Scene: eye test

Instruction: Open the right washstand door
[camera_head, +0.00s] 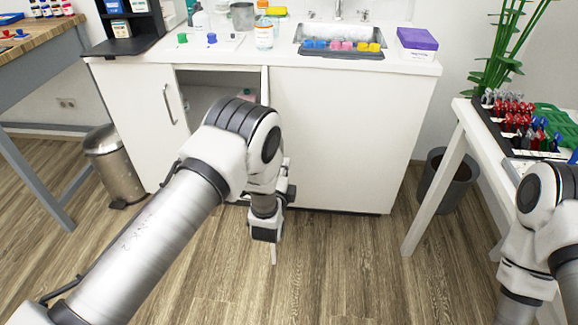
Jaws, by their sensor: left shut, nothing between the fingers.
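The white washstand (345,125) stands in front of me under a sink counter. Its left door (140,115) has a vertical metal handle (170,104) and looks shut. Right of that door is an open gap (205,78) into the dark interior. A white panel edge (265,85) borders the gap on the right; I cannot tell whether it is the right door swung open. My left gripper (274,254) is shut and empty, pointing down in front of the washstand. My left arm hides the lower gap. My right gripper is out of view; only part of that arm shows.
A steel bin (117,165) stands left of the washstand and a dark bin (444,180) right of it. A white table (462,150) with racks stands at the right. The floor ahead is clear.

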